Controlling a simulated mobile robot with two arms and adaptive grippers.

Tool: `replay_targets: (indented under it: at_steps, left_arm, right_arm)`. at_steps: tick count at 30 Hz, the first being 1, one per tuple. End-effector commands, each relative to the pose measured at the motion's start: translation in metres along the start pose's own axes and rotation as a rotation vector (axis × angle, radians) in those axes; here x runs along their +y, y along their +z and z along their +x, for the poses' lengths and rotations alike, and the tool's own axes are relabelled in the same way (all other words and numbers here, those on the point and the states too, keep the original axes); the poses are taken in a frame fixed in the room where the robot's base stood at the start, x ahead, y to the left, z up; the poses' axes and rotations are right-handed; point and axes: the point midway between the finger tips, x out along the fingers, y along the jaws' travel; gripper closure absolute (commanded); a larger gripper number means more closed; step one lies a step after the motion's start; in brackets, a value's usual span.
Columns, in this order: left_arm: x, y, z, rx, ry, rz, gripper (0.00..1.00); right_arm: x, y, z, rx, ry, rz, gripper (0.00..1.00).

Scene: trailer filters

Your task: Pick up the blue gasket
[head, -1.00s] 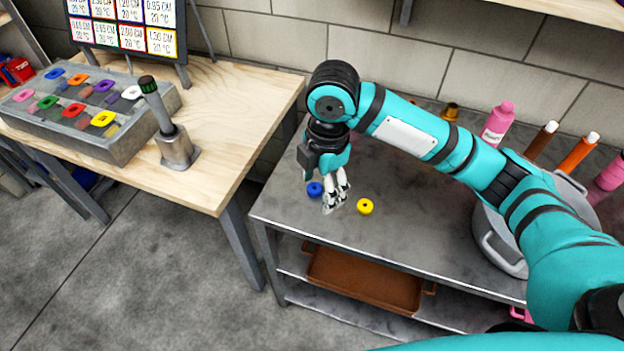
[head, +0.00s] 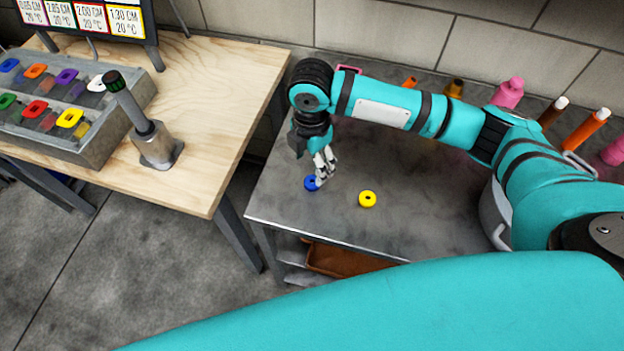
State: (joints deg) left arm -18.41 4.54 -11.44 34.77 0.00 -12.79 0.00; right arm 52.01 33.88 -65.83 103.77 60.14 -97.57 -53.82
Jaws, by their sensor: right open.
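The blue gasket (head: 310,183) is a small ring lying flat on the grey metal table (head: 290,222), near its left edge. My right gripper (head: 322,180) points down right at the gasket's right side. Its fingers are open and hide part of the ring. I cannot tell whether a fingertip touches it. A yellow gasket (head: 367,199) lies on the same table, to the right of the gripper. My left gripper is not in view.
A wooden workbench (head: 215,110) stands on the left with a grey tray of coloured rings (head: 70,120) and a lever (head: 150,130). Several bottles, one pink (head: 508,94), and a metal pot (head: 497,215) stand at the table's right. A brown tray (head: 345,262) is on the shelf below.

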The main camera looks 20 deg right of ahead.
Motion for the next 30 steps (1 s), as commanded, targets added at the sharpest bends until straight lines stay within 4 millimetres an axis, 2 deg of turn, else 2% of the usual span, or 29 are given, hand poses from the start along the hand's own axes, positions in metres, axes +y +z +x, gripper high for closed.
replay_targets:
  at_steps: [3,6,9,15,18,26,30]
  left_arm:
    - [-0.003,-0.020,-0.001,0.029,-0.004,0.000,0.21]
    - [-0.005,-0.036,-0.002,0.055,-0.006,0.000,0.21]
    - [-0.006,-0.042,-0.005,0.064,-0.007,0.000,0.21]
    - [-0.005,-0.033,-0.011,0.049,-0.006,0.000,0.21]
    - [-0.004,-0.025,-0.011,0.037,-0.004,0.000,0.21]
    - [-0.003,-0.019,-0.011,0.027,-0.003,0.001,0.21]
    - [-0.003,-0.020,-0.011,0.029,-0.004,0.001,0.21]
  right_arm:
    - [0.000,0.000,0.013,0.000,-0.001,-0.001,0.35]
    - [0.000,-0.001,0.017,0.000,0.000,-0.002,0.35]
    - [-0.001,-0.001,0.026,0.000,-0.002,-0.001,0.35]
    - [-0.003,-0.001,0.057,0.001,-0.002,-0.001,0.35]
    - [-0.003,-0.001,0.066,-0.001,0.000,-0.001,0.35]
    - [-0.003,-0.001,0.069,-0.001,0.002,-0.002,0.35]
    - [-0.002,-0.001,0.069,-0.001,0.002,-0.002,0.54]
